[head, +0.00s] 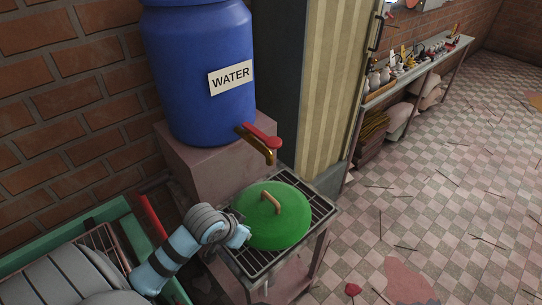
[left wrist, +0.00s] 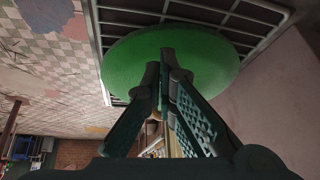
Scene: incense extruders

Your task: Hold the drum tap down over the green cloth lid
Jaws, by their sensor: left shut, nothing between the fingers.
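A blue water drum (head: 200,75) stands on a pinkish block. Its brass tap (head: 258,145) has a red lever (head: 263,136) and points out over the stand below. A round green lid (head: 272,228) with a brown handle (head: 270,202) lies on the wire rack below the tap; the lid also fills the top of the left wrist view (left wrist: 200,72). My left gripper (head: 246,236) is at the lid's left edge, below the tap and apart from it. Its fingers (left wrist: 164,68) are shut and empty; whether they touch the lid I cannot tell. My right gripper is not in view.
The rack (head: 322,208) sits on a small stand beside the block. A green-framed trough (head: 118,212) is at left. A long shelf (head: 415,70) with small goods stands at the back right. Thin sticks lie on the open tiled floor (head: 440,190).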

